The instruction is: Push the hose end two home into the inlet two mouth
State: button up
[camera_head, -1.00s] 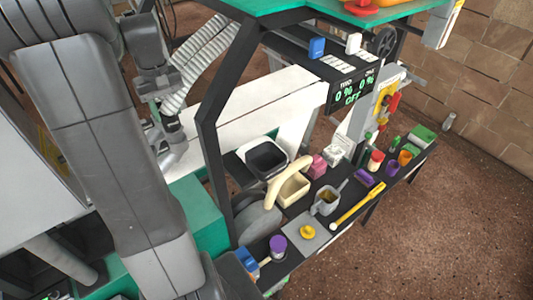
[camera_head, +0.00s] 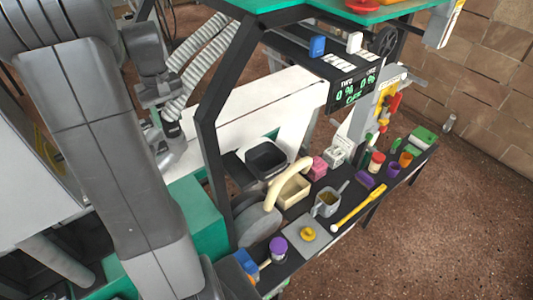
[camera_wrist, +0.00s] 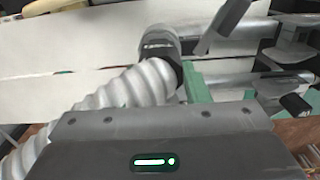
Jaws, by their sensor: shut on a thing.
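My gripper (camera_head: 160,95) is at the upper left of the head view, among the pale ribbed hoses. Its housing (camera_wrist: 165,135) fills the bottom of the wrist view, and its fingertips are hard to make out. A pale ribbed hose (camera_wrist: 125,88) runs up from the lower left in the wrist view to a dark collar, the hose end (camera_wrist: 160,42). My gripper is shut on this hose end, which I take as hose end two. The head view shows this hose (camera_head: 190,88) too. I cannot make out the inlet two mouth or whether the hose end touches it.
Another ribbed hose (camera_head: 205,42) runs just above. A green bracket (camera_wrist: 196,80) and grey pipes (camera_wrist: 235,45) lie close to the hose end. A black frame post (camera_head: 206,110) and white panel (camera_head: 255,108) stand to the right. The shelf beyond is crowded with bins and tools.

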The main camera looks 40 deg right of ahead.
jog(key=shift+f+b, duration=0.3)
jog(key=shift+f, duration=0.2)
jog(key=o, duration=1.2)
notch_tip(320, 180, up, 4)
jog(key=p, duration=0.3)
jog(key=shift+r+p, duration=0.1)
jog(key=shift+p, duration=0.2)
notch_tip(320, 180, up, 14)
jog(key=shift+f+b, duration=0.1)
jog(key=shift+b, duration=0.8)
